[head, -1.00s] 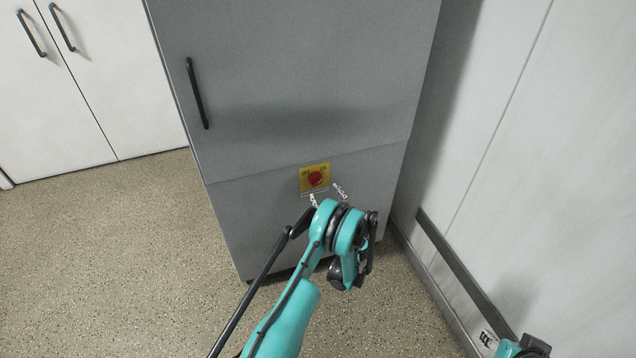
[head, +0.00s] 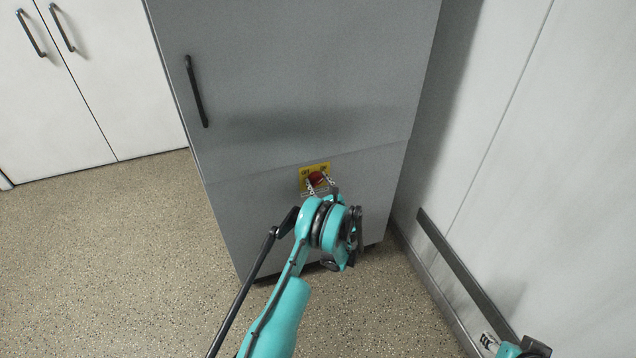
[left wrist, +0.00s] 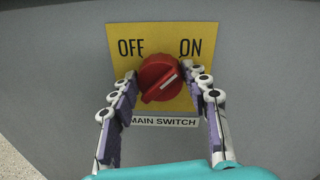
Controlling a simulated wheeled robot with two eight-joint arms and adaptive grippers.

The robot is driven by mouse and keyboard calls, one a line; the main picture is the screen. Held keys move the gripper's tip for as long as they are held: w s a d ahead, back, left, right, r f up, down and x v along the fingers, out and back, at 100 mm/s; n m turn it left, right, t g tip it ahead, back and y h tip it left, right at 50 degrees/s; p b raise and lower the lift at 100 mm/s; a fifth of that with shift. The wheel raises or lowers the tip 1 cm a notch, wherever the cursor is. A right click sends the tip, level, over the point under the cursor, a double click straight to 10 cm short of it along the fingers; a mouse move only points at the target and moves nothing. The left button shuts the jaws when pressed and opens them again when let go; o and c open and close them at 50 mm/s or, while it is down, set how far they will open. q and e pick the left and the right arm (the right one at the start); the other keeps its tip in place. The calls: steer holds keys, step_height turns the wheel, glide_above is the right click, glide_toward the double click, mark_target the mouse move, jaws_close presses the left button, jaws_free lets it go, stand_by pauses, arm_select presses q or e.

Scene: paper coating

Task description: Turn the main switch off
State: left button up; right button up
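The main switch is a red round knob (left wrist: 160,78) on a yellow plate (left wrist: 140,35) marked OFF at left and ON at right. Its white mark slants up and right, toward ON. In the head view the knob (head: 316,178) is partly covered by my left gripper (head: 321,183). In the left wrist view my left gripper (left wrist: 163,75) has one finger on each side of the knob. The left fingertip is at the knob's edge, perhaps touching; a gap shows at the right one. My right gripper (head: 488,341) is partly visible at the bottom right, its opening unclear.
The switch sits low on the front of a grey cabinet (head: 300,75) with a black handle (head: 195,92). A MAIN SWITCH label (left wrist: 165,122) is under the plate. A pale wall (head: 530,170) stands close at right. Speckled floor (head: 120,250) is open at left.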

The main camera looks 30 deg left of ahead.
arm_select(q)
steer(key=shift+n, duration=0.3)
steer(key=n, duration=0.3)
steer(key=shift+n, duration=0.3)
steer(key=n, duration=0.4)
steer(key=shift+s+a+h, duration=0.1)
steer(key=shift+h, duration=0.2)
steer(key=n, duration=0.4)
steer(key=shift+n, duration=0.3)
steer(key=shift+s+a+f+n+h, duration=0.1)
steer(key=shift+n+h, duration=0.05)
steer(key=shift+n, duration=0.9)
steer(key=shift+f+n+h, duration=0.1)
steer(key=shift+n+h, duration=0.05)
steer(key=shift+n, duration=0.9)
steer(key=o, duration=1.2)
steer(key=shift+c, duration=0.2)
